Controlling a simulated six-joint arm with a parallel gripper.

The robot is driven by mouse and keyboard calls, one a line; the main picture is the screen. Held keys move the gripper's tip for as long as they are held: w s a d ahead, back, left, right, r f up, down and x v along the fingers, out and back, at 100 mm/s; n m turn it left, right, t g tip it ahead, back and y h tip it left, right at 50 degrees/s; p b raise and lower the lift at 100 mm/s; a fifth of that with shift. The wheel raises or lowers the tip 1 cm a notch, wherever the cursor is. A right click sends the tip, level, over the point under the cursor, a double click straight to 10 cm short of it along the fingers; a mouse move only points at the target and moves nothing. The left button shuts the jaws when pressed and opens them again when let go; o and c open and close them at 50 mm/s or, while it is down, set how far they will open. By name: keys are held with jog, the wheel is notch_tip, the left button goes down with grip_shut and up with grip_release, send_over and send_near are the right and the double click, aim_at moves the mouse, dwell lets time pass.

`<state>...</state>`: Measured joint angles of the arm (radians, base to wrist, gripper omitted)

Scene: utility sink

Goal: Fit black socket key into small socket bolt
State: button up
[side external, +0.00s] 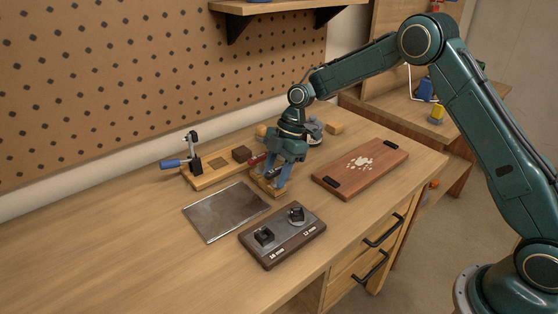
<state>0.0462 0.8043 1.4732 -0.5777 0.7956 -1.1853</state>
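My gripper (272,181) points down over a small wooden holder (266,188) at the middle of the bench. A red-ended tool (257,160) and a dark piece show beside and between the fingers; I cannot tell whether the fingers touch them. I cannot make out which of these, if any, is the black socket key. A dark block (283,236) at the front carries two black raised pieces, probably the socket bolts. The left piece (264,235) is by a label like "16 mm", the right piece (296,215) by one like "12 mm".
A bare metal plate (226,211) lies left of the holder. Behind it is a wooden board (207,180) with a blue-handled clamp (174,163) and a brown block (241,153). A reddish board (360,168) with black handles lies right. The bench's front left is clear.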

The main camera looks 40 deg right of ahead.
aim_at(276, 169)
grip_shut()
jog(key=shift+r, duration=0.1)
notch_tip(276, 169, up, 20)
dwell(1.0)
jog(key=shift+s+a+f, duration=0.1)
jog(key=shift+f, duration=0.1)
dwell(0.6)
